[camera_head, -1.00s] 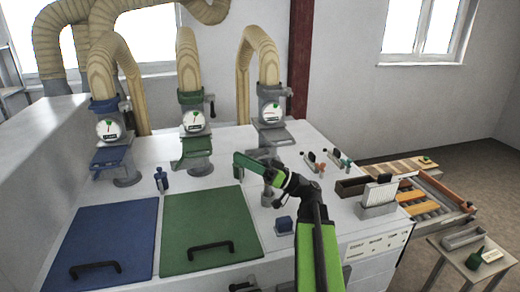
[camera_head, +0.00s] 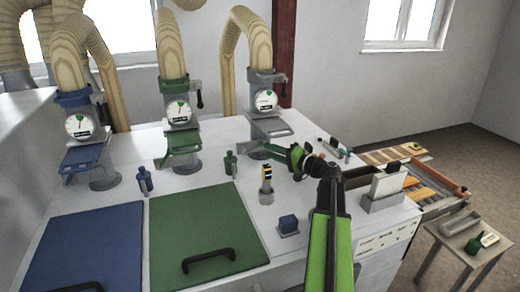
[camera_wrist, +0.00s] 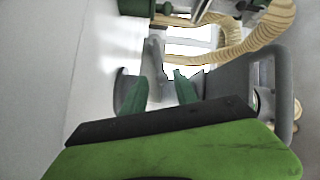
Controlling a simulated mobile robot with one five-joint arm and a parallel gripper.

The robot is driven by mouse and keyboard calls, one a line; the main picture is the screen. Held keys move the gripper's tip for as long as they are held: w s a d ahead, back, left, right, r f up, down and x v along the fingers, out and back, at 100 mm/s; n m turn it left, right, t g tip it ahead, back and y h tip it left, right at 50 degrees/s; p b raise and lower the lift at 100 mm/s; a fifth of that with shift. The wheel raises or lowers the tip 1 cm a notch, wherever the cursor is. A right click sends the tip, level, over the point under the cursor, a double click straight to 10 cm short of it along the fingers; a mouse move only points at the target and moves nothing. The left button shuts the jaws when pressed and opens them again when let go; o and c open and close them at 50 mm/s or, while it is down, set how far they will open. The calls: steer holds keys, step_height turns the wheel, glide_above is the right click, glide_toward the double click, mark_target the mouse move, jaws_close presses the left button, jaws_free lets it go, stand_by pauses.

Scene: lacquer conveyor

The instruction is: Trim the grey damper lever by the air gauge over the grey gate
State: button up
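The grey gate (camera_head: 269,127) stands at the right of three gates on the white bench, with a round white air gauge (camera_head: 265,100) above it. The gauge face is too small to read. The grey damper lever (camera_head: 284,88) shows as a dark stub on the right of that duct. My gripper (camera_head: 249,148) is low in front of the grey gate, below the lever and apart from it. In the wrist view its two green fingers (camera_wrist: 160,92) are spread with nothing between them. A large grey looped part (camera_wrist: 283,95) is close at the right there.
A green gate (camera_head: 182,140) and a blue gate (camera_head: 84,158) stand to the left, with green (camera_head: 205,232) and blue (camera_head: 84,250) lids in front. A small striped block stand (camera_head: 266,187), a blue block (camera_head: 288,224) and a white rack (camera_head: 385,188) stand near my arm.

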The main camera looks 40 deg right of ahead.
mark_target(252, 148)
steer(key=x, duration=0.5)
jaws_close()
stand_by(1.4)
